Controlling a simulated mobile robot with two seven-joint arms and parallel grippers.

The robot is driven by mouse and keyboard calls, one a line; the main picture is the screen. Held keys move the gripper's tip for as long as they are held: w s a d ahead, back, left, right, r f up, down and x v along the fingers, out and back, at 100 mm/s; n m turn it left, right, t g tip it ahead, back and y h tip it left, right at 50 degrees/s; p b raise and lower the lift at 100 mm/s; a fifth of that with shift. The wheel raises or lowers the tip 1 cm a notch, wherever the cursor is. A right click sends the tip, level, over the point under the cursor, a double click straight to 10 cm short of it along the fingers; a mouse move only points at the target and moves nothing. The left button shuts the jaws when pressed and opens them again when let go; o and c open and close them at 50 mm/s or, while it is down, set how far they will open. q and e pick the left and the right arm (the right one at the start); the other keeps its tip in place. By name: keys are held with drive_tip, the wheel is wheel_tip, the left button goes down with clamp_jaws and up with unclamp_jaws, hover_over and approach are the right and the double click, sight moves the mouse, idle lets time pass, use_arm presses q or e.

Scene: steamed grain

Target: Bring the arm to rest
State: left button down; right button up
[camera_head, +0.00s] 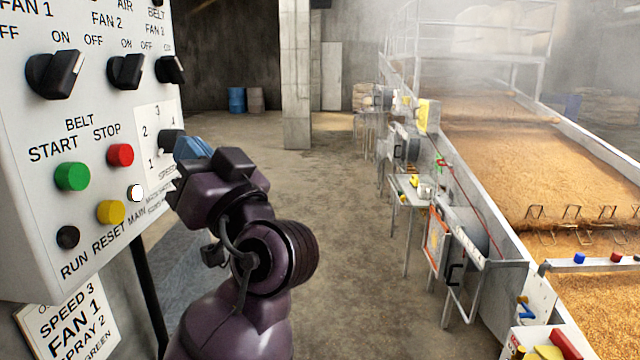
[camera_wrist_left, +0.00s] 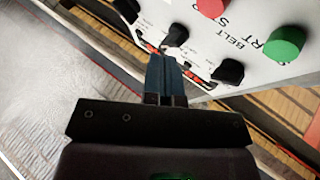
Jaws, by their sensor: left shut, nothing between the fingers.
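My left gripper (camera_head: 190,148) is shut and empty, its blue fingers close in front of the control panel (camera_head: 30,190). It is just right of the black speed knob (camera_head: 170,140) in the head view; I cannot tell whether they touch. In the left wrist view the shut fingers (camera_wrist_left: 162,62) point at the lower part of the panel, near small black knobs (camera_wrist_left: 177,35). The purple left arm is bent and raised from the bottom. My right gripper is out of view.
The panel has a green start button (camera_head: 72,176), a red stop button (camera_head: 120,155) and a yellow button (camera_head: 111,212). A sign (camera_head: 68,325) hangs below it. A long grain bed (camera_head: 540,150) lies at the right. The concrete floor (camera_head: 345,220) between is clear.

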use_arm(q)
drive_tip(key=w+d+f+m+t+h, duration=0.2)
drive_tip(key=w+d+m+t+h, duration=0.55)
drive_tip(key=m+h, duration=0.45)
drive_tip(key=w+a+f+m+g+h, duration=0.15)
drive_tip(key=f+h, duration=0.25)
drive_tip(key=f, duration=0.7)
drive_tip(key=a+f+g+h, duration=0.2)
drive_tip(key=f+h, duration=0.2)
drive_tip(key=f, duration=0.7)
drive_tip(key=s+a+f+n+g, duration=0.1)
drive_tip(key=s+a+f, duration=0.2)
drive_tip(key=f, duration=0.3)
drive_tip(key=s+a+f+n+g, duration=0.1)
drive_tip(key=s+a+f, duration=0.1)
drive_tip(key=f, duration=0.4)
drive_tip(key=s+a+f+n+g+y, duration=0.1)
drive_tip(key=s+a+f+g, duration=0.2)
drive_tip(key=s+f, duration=0.8)
drive_tip(key=s+a+f+n+g+y, duration=0.1)
drive_tip(key=s+a+f+n+g, duration=0.1)
drive_tip(key=s+a+f, duration=0.5)
drive_tip(key=s+f+g, duration=0.1)
drive_tip(key=s+f, duration=0.3)
drive_tip(key=s, duration=0.2)
drive_tip(key=shift+a+f, duration=0.2)
drive_tip(key=shift+f, duration=0.2)
